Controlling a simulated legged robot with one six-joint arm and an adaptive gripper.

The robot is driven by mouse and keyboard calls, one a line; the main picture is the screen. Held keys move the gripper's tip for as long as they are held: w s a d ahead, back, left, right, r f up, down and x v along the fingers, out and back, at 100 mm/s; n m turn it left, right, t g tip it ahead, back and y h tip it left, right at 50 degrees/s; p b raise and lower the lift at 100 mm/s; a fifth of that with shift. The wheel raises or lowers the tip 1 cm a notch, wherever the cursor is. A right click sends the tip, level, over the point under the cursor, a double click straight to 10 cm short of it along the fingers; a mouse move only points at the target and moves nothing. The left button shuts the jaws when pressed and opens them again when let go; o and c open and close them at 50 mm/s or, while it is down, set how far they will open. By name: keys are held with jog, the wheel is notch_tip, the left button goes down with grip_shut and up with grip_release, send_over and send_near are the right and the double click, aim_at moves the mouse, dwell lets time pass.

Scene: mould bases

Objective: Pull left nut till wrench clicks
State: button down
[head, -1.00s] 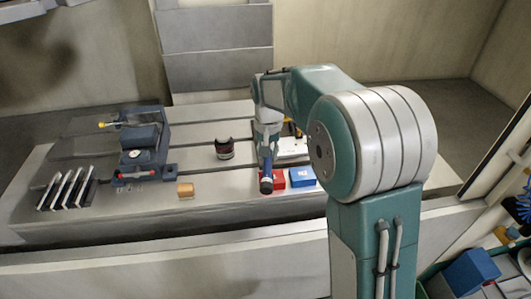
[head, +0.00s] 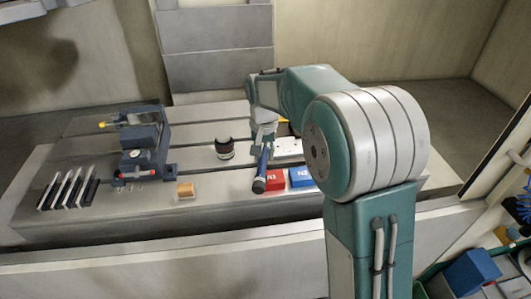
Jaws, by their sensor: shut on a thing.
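My gripper (head: 263,141) is shut on a wrench (head: 262,170) with a blue shaft and dark grip end. The wrench slants toward the front of the machine table, its grip end nearest the camera and a little left. A pale mould base plate (head: 289,148) lies just right of and behind the gripper. The left nut and the wrench's head cannot be made out; my gripper and arm cover that area.
A red box (head: 275,180) and a blue box (head: 301,177) sit close right of the wrench. A dark round cup-like part (head: 224,148), a tan block (head: 186,190), a blue vise (head: 140,146) and a rack of plates (head: 68,189) stand left on the slotted table (head: 110,217).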

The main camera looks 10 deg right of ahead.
jog(key=shift+w+a+f+m, duration=0.15)
jog(key=shift+a+m, duration=0.35)
jog(key=shift+a, duration=0.35)
jog(key=shift+w+a, duration=0.1)
jog(key=shift+a, duration=0.1)
jog(key=shift+w+a+m, duration=0.1)
jog(key=shift+a+m, duration=0.15)
jog(key=shift+m, duration=0.15)
dwell(0.3)
jog(key=shift+s+d+n, duration=0.25)
jog(key=shift+d+n, duration=0.25)
jog(key=shift+d+r, duration=0.15)
jog(key=shift+r, duration=1.9)
